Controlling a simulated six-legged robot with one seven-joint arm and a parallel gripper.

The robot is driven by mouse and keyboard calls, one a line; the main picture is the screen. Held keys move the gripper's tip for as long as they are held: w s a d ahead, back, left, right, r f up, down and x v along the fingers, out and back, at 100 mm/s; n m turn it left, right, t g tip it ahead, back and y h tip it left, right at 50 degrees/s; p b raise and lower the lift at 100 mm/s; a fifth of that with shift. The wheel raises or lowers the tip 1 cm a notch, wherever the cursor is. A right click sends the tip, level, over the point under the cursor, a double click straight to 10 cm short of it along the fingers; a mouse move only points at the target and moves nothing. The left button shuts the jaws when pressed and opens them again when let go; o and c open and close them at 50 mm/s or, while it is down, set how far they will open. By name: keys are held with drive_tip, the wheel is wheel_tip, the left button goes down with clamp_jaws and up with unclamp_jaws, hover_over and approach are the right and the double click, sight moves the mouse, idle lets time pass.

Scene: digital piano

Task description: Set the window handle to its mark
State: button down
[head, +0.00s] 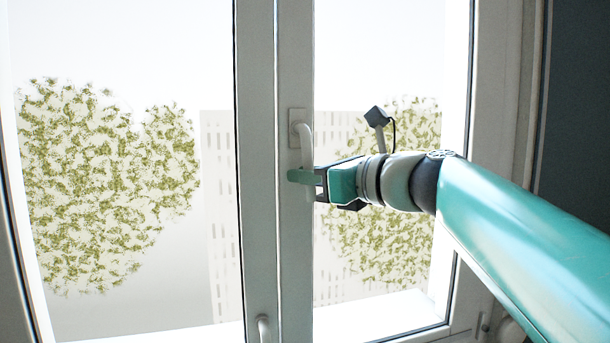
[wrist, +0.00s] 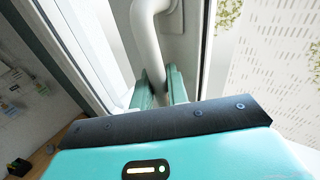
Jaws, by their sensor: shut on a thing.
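The white window handle (head: 306,140) hangs from its square plate (head: 298,122) on the window's middle post, pointing down in the head view. In the wrist view the handle (wrist: 146,42) runs from its bend at the top down between my fingers. My gripper (head: 304,178) is shut on the lower part of the handle; its green fingers also show in the wrist view (wrist: 160,88). The handle's lower end is mostly hidden by my gripper. I cannot make out a mark for the handle in either view.
A second white handle (head: 263,328) sits low on the post. The window frame (head: 257,230) and glass stand close behind my gripper, with trees and a building outside. The wrist view shows a wooden surface (wrist: 62,140) with small objects at lower left.

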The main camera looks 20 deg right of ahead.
drive_tip(key=d+r+n+g+h, duration=0.3)
drive_tip(key=d+r+n+h, duration=0.4)
drive_tip(key=n+h, duration=0.3)
drive_tip(key=shift+a+r+n+t+h, duration=0.6)
drive_tip(key=shift+a+r+n+h, duration=0.65)
drive_tip(key=shift+n+h, duration=0.55)
drive_tip(key=shift+a+r+n+t+h, duration=0.6)
drive_tip(key=shift+a+r+n+h, duration=0.7)
drive_tip(key=shift+n, duration=0.85)
drive_tip(key=shift+a+r+n+t+h, duration=0.6)
drive_tip(key=shift+a+r+n+h, duration=0.65)
drive_tip(key=shift+n+h, duration=0.65)
drive_tip(key=shift+a+f, duration=0.15)
